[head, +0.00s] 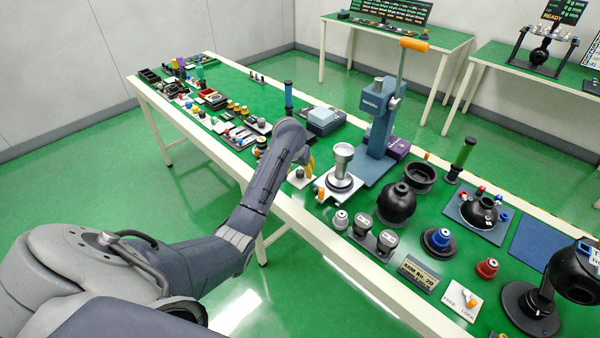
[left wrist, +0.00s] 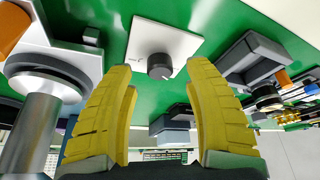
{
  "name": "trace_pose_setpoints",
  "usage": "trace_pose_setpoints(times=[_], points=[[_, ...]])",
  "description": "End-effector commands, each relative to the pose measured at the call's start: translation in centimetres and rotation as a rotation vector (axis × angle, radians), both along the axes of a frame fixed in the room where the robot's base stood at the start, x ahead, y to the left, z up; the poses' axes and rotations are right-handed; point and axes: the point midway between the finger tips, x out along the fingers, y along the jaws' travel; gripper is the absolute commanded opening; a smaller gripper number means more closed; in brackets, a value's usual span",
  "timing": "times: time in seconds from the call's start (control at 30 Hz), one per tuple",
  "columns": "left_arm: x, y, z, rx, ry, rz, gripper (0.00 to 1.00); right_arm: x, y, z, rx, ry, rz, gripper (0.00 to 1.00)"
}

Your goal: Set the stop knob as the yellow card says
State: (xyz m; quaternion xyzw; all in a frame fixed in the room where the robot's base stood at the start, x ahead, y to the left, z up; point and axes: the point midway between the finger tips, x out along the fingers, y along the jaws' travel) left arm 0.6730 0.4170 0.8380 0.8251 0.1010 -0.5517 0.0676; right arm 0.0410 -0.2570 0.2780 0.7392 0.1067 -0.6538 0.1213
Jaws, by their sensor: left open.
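A dark round knob (left wrist: 160,66) stands on a white square plate (left wrist: 152,40) in the left wrist view. A short light mark shows on the knob's edge. In the head view the plate (head: 297,180) lies near the table's front edge, partly behind my left gripper (head: 309,165). My left gripper is open, and its yellow fingers (left wrist: 160,78) stand on either side of the knob in the left wrist view, apart from it. I cannot make out a yellow card. My right gripper is not in view.
A silver cylinder fixture (head: 342,170) and a blue lever press (head: 379,120) stand just right of the plate. A blue-grey box (head: 321,120) is behind it. A FREE/LOCK plate (head: 459,301) lies farther right. Small parts crowd the table's left end.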

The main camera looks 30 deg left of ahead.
Motion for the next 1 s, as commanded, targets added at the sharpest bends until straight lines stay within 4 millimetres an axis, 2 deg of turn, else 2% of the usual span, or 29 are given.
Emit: trace_pose_setpoints(times=[0.1, 0.3, 0.73, 1.0], points=[[0.4, 0.1, -1.1, 0.000, 0.002, 0.000, 0.52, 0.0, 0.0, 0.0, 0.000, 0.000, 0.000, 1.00], [0.9, 0.2, -2.1, 0.001, 0.000, 0.000, 0.52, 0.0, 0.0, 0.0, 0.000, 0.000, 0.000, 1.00], [1.0, 0.3, -2.4, 0.000, -0.001, 0.000, 0.53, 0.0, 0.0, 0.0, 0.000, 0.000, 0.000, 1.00], [1.0, 0.2, -2.4, 0.000, -0.001, 0.000, 0.22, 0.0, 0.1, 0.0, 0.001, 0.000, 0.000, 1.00]])
